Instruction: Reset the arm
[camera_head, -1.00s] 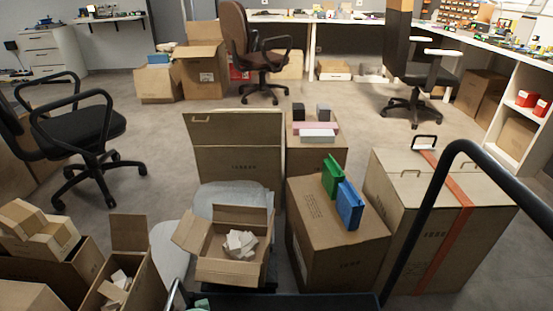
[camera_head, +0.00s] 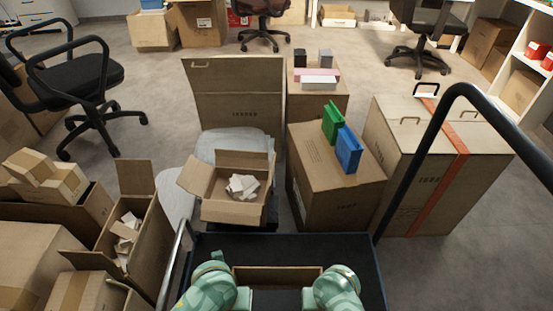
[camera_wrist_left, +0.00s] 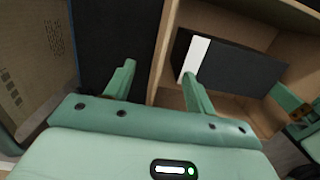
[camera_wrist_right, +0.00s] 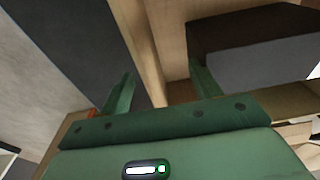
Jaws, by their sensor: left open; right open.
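My two green arms reach in from the bottom edge of the head view, on either side of an open cardboard box (camera_head: 277,273). My left gripper (camera_wrist_left: 158,82) is open in the left wrist view. One finger is outside the box wall and the other overlaps its opening. My right gripper (camera_wrist_right: 161,88) is open too, with fingers either side of a box edge in its view. I cannot tell whether either gripper touches the box. A dark box with a white strip (camera_wrist_left: 245,72) lies inside; a dark block (camera_wrist_right: 262,58) shows in the right wrist view.
The cardboard box stands on a dark cart deck (camera_head: 345,255) with a black rail (camera_head: 415,155). Ahead are an open carton with white scraps (camera_head: 215,207) and a carton (camera_head: 320,200) bearing a green case (camera_head: 331,122) and a blue case (camera_head: 348,150). More cartons crowd the left.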

